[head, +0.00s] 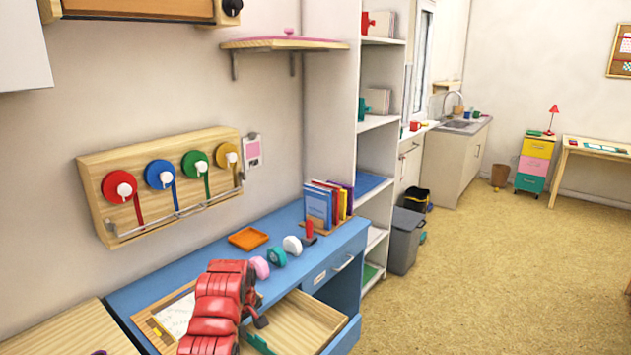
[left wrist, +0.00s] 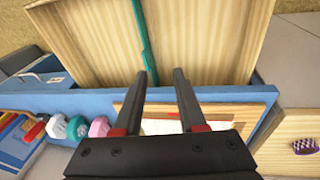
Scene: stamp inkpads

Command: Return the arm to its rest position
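My red left arm comes in from the bottom of the head view. My left gripper (head: 258,320) hangs over the near edge of the blue desk (head: 225,250), by the open wooden drawer (head: 305,318). In the left wrist view, the two dark fingers of my left gripper (left wrist: 165,74) stand apart with nothing between them. They point toward the open drawer (left wrist: 210,45), in which a green strip (left wrist: 143,45) lies. My left arm hides part of the desk top and of the drawer. My right gripper is not in view.
Pink (head: 260,267), teal (head: 277,258) and white (head: 292,244) round items and a red stamp (head: 309,233) stand on the desk near an orange tray (head: 249,238). Books (head: 322,204) stand behind. A wooden tray with paper (head: 160,325) lies left of my arm. The floor (head: 480,270) at right is clear.

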